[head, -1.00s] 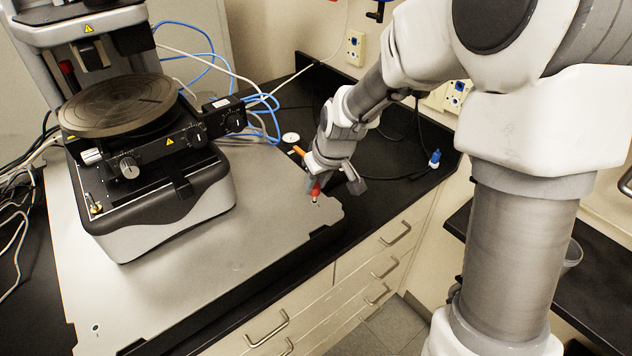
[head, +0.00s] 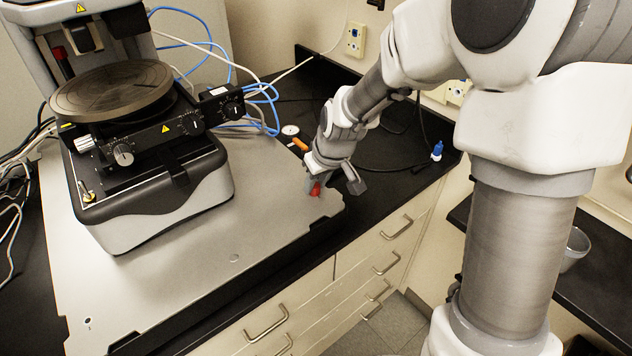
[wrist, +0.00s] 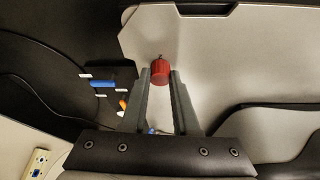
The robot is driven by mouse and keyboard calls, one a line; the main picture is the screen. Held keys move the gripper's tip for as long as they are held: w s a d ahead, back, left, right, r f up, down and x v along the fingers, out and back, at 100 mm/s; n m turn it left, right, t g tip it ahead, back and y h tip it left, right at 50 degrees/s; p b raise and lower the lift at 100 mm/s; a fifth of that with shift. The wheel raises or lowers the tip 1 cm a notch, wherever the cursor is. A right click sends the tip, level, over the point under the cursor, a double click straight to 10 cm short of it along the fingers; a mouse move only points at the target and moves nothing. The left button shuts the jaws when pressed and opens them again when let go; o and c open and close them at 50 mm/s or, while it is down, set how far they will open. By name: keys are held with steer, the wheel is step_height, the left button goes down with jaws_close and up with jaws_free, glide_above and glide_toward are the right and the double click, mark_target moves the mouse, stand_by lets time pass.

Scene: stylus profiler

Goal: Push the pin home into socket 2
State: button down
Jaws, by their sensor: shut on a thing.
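My gripper (head: 315,186) is shut on a red pin (head: 316,189) over the right corner of the pale base plate (head: 200,265). The pin's red body sits at or just above the plate surface; I cannot tell whether it touches. In the wrist view the red pin (wrist: 161,72) is between the two fingertips (wrist: 161,80), with a small dark spot just beyond it that may be its tip or a hole.
The stylus profiler with its round dark stage (head: 112,92) stands on the plate to the left. A small hole (head: 87,321) is at the plate's front left corner. An orange item (head: 299,144) and a round white dial (head: 290,130) lie behind my gripper. Black bench surrounds the plate.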

mark_target(316, 187)
steer(key=shift+f, duration=0.1)
steer(key=c, duration=0.6)
jaws_free()
steer(key=shift+c, duration=0.3)
steer(key=shift+r+p, duration=2.4)
steer(key=shift+r, duration=1.2)
